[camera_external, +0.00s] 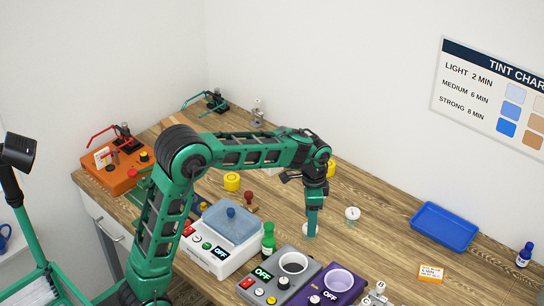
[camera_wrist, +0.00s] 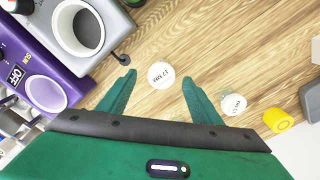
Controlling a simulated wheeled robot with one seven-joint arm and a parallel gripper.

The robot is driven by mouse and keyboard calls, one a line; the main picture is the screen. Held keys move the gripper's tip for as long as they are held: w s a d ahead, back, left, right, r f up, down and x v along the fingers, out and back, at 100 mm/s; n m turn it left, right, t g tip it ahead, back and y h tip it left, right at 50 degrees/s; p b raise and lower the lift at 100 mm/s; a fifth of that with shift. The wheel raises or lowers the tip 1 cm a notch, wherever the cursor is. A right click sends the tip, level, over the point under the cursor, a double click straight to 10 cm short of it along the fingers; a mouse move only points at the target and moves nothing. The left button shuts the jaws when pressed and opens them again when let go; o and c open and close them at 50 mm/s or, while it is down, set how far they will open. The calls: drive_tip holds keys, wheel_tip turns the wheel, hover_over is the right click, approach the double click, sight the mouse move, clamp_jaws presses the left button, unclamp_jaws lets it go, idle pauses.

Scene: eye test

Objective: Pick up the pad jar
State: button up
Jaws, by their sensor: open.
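Two small round white-topped pieces stand on the wooden bench, and I cannot tell for sure which is the pad jar. One white top (camera_wrist: 161,75) with small dark lettering shows between my gripper's fingertips (camera_wrist: 158,82) in the wrist view. In the external view its pale edge (camera_external: 309,232) shows at the fingertips, mostly hidden by my gripper (camera_external: 311,225). The other white top (camera_wrist: 233,104), also lettered, lies outside the right finger; in the external view this white-topped jar (camera_external: 352,214) stands upright right of my gripper. My gripper points down, open, with nothing held.
A grey machine (camera_external: 290,270) and a purple machine (camera_external: 335,284) stand close in front of my gripper. A yellow piece (camera_wrist: 283,119) lies to the right in the wrist view. A blue tray (camera_external: 443,228) is at right. Bench between jar and tray is clear.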

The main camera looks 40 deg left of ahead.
drive_tip(key=shift+w+f, duration=0.2)
drive_tip(key=shift+f, duration=2.7)
drive_tip(key=c, duration=1.1)
drive_tip(key=shift+c, duration=0.2)
